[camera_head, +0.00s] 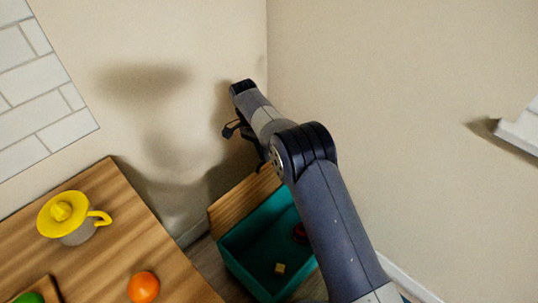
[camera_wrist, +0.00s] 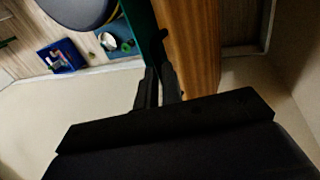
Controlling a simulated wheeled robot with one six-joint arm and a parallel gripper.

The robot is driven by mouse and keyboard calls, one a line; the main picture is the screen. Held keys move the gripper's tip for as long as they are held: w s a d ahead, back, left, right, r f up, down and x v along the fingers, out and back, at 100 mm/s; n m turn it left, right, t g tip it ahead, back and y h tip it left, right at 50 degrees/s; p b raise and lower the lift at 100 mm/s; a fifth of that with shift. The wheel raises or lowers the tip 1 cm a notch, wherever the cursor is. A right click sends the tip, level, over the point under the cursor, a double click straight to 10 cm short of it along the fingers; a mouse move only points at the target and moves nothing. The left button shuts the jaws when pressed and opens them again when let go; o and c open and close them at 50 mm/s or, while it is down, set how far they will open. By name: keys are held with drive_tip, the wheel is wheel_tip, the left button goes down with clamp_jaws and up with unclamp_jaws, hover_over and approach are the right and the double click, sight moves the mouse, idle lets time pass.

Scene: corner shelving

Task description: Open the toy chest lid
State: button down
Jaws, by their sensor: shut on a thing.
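The toy chest (camera_head: 235,262) is a teal open-topped box on the floor in the corner. Its wooden lid (camera_head: 243,198) stands raised at the back of the chest, so the inside shows. In the wrist view the lid (camera_wrist: 192,45) is a wooden panel with a teal strip along its left side. My gripper (camera_wrist: 157,88) is shut on the lid's edge, with its two dark fingers close together there. In the head view my arm hides the right part of the chest and most of the grip.
A small yellow block (camera_head: 280,268) and a red item (camera_head: 300,232) lie inside the chest. Walls close in behind and right.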

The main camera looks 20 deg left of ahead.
sight(264, 167)
drive_tip(key=shift+s+a+f, duration=0.1)
drive_tip(key=shift+f, duration=0.55)
drive_tip(key=shift+s+a+f, duration=0.1)
drive_tip(key=shift+f, duration=0.5)
drive_tip(key=c, duration=1.8)
unclamp_jaws()
drive_tip(key=shift+w+a+f, duration=0.2)
drive_tip(key=shift+f, duration=0.05)
drive_tip(key=shift+o, duration=1.4)
drive_tip(key=shift+r, duration=0.2)
drive_tip(key=shift+w+r, duration=0.1)
drive_tip(key=shift+r, duration=0.05)
drive_tip(key=shift+w+r, duration=0.1)
drive_tip(key=shift+r, duration=0.15)
drive_tip(key=p+v, duration=0.1)
drive_tip(key=v, duration=0.6)
drive_tip(key=shift+f, duration=0.1)
